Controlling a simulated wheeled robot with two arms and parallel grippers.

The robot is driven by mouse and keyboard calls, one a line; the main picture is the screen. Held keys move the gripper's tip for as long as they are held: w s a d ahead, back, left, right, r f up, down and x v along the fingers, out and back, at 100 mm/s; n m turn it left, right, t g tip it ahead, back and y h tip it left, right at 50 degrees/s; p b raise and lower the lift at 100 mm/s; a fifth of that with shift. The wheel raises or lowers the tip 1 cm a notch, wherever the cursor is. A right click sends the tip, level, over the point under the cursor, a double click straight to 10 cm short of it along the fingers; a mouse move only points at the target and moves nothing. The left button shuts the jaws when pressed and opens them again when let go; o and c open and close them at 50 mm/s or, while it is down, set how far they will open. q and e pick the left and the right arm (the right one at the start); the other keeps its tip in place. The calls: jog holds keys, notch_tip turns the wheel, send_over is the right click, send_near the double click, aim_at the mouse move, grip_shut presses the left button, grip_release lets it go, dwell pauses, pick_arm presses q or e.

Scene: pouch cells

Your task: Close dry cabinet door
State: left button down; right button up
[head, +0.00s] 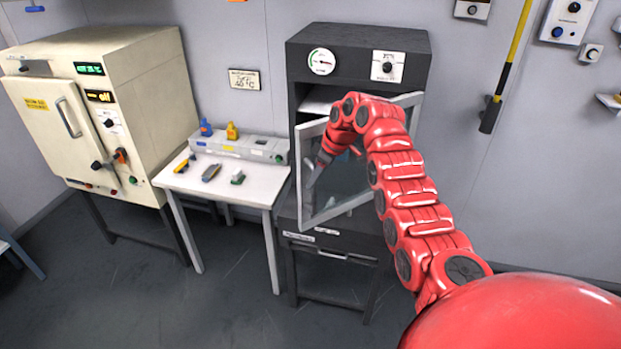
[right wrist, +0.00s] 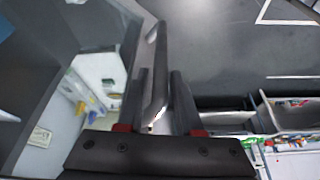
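The dry cabinet (head: 357,45) is a dark grey box with a round gauge on its upper front. Its glass door (head: 308,185) has a pale frame and stands open, swung out toward me. My right arm reaches over the door from the right, and my right gripper (head: 320,163) is at the door's left part, partly hidden. In the right wrist view, my right gripper's two fingers (right wrist: 159,95) lie on either side of the dark bar handle (right wrist: 161,65), very close to it. I cannot tell whether they grip it. My left gripper is not in view.
A white table (head: 225,180) with small tools and a grey box (head: 238,147) stands left of the cabinet. A cream oven (head: 105,95) is farther left. A dark stand with a drawer is under the cabinet. The floor in front is clear.

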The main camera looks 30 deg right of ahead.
jog(key=shift+p+x, duration=0.5)
jog(key=shift+x, duration=1.3)
grip_shut()
jog(key=shift+w, duration=0.1)
